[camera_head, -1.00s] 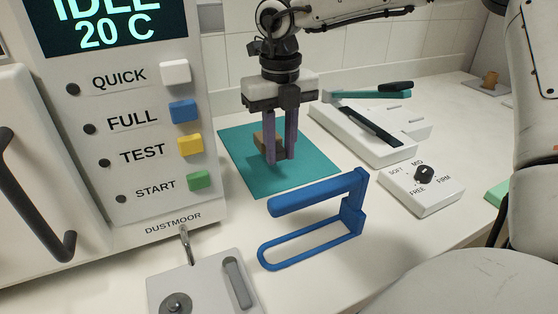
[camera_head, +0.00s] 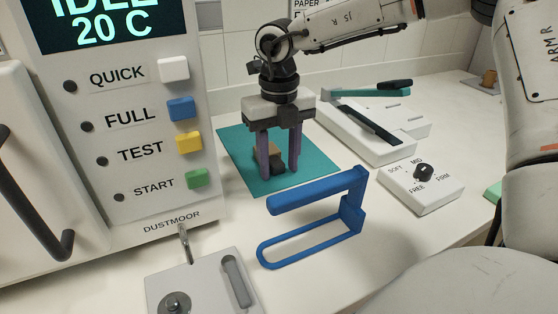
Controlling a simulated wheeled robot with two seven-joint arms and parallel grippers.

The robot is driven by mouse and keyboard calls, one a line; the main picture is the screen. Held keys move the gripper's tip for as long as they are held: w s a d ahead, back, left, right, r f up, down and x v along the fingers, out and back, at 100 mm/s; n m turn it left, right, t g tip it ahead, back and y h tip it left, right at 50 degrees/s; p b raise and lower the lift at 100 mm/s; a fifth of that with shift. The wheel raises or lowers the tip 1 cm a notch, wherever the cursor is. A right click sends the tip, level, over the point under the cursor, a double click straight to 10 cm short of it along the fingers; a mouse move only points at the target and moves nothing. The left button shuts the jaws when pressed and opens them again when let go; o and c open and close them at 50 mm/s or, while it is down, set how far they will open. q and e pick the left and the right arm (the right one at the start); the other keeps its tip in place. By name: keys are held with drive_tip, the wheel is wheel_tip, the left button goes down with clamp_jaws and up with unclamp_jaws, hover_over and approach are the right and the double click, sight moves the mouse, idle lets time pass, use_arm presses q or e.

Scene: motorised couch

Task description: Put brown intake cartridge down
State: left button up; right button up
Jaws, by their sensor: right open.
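The brown intake cartridge (camera_head: 275,155) rests on the teal mat (camera_head: 238,165); it has a tan body and a dark round end facing the camera. My right gripper (camera_head: 279,168) points down over it, with its two purple fingers spread on either side of the cartridge. The gripper is open, and the fingers partly hide the cartridge. My left gripper is out of view.
A blue frame-shaped stand (camera_head: 315,215) stands just in front of the mat. A white machine with coloured buttons (camera_head: 130,130) is at the left. A white lever device (camera_head: 375,130) and a dial box (camera_head: 421,186) are at the right. A grey latch plate (camera_head: 205,285) lies in front.

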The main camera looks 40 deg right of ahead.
drive_tip(key=shift+r, duration=0.1)
drive_tip(key=shift+r+p, duration=0.2)
drive_tip(key=shift+p, duration=0.15)
wheel_tip(320, 180, up, 12)
drive_tip(key=shift+f, duration=0.15)
idle(1.4)
